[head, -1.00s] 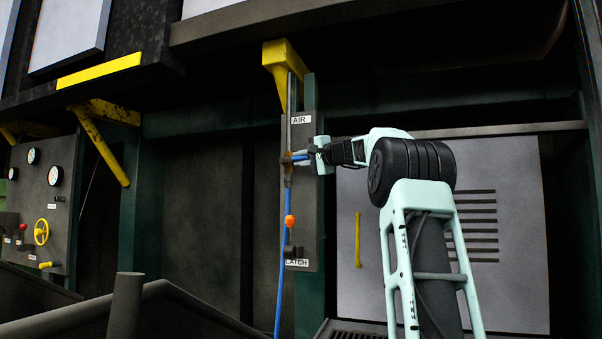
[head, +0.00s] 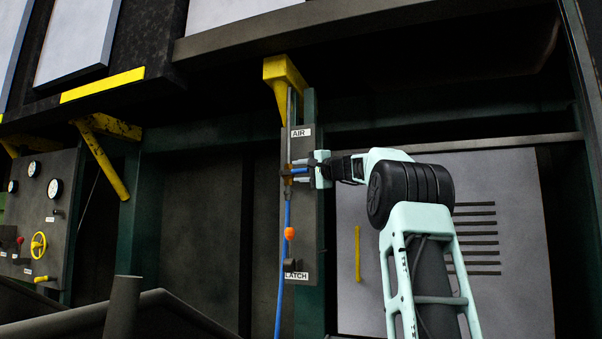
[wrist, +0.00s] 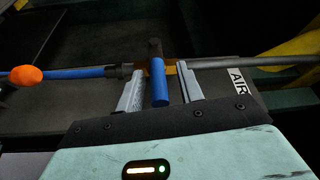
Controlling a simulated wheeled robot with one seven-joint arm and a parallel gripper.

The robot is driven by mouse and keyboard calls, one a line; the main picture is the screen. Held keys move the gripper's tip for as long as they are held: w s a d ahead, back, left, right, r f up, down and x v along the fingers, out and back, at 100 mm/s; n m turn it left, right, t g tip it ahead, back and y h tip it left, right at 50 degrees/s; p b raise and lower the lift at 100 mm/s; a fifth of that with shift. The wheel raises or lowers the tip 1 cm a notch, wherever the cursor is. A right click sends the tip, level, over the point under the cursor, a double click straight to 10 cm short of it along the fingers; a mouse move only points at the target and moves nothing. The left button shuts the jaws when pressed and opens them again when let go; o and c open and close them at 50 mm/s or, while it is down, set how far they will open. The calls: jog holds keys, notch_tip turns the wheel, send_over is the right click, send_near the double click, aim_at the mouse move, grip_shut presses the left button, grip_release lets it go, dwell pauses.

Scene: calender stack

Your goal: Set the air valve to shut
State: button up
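The air valve sits on a vertical pipe below the AIR label (head: 301,132) on a dark panel. Its blue handle (head: 300,171) sticks out to the right, crosswise to the pipe. The handle also shows in the wrist view (wrist: 160,84), with a brass-coloured valve body (wrist: 171,68) behind it. My gripper (wrist: 160,88) is open, one finger on each side of the handle along the pipe. A gap shows between the handle and each finger. In the head view my gripper (head: 312,170) partly hides the handle.
A blue hose (head: 281,290) hangs below the valve with an orange ball (head: 289,233) by it. A dark knob (head: 290,265) sits above the LATCH label (head: 297,275). A yellow bracket (head: 284,75) stands above. A gauge panel (head: 40,215) is at the far left.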

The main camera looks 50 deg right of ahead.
jog(key=shift+s+f, duration=0.1)
jog(key=shift+s, duration=0.35)
jog(key=s+a+f+b, duration=0.1)
jog(key=s+b, duration=0.2)
jog(key=s, duration=1.3)
jog(key=shift+s+a, duration=0.2)
jog(key=shift+a, duration=0.2)
jog(key=shift+f, duration=0.1)
